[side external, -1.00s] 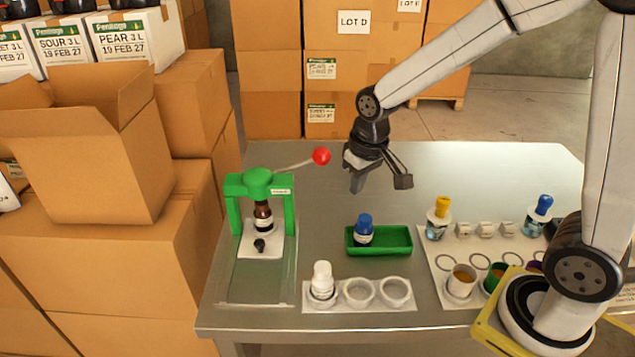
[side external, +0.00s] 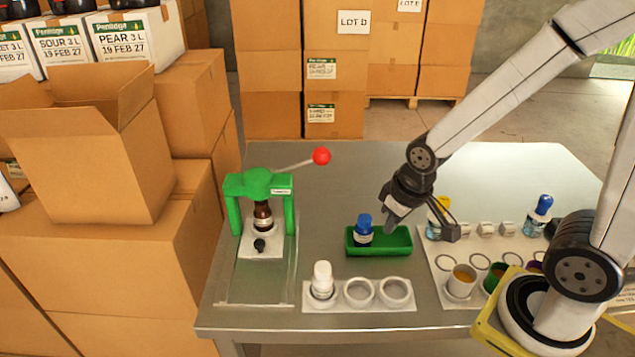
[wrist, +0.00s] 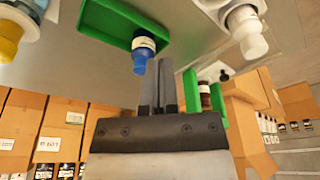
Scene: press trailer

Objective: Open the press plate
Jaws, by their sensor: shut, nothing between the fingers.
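The green press (side external: 234,188) stands at the left of the table. Its lever runs right and slightly up to a red ball (side external: 321,156). A brown bottle (side external: 262,217) stands upright under the press head. The pale press plate (side external: 272,250) lies at the base, with a black knob (side external: 260,245) at its front. My gripper (side external: 391,222) is shut and empty, above the right part of the green tray, well right of the press. In the wrist view my fingertips (wrist: 158,70) are together; the press (wrist: 192,92) and brown bottle (wrist: 205,92) show to their right.
The green tray (side external: 390,248) holds a blue-capped bottle (side external: 364,230). A white holder (side external: 375,306) with a white bottle (side external: 322,280) is in front. A rack (side external: 445,295) with droppers and cups is at right. Boxes (side external: 95,160) stand left. The back table is clear.

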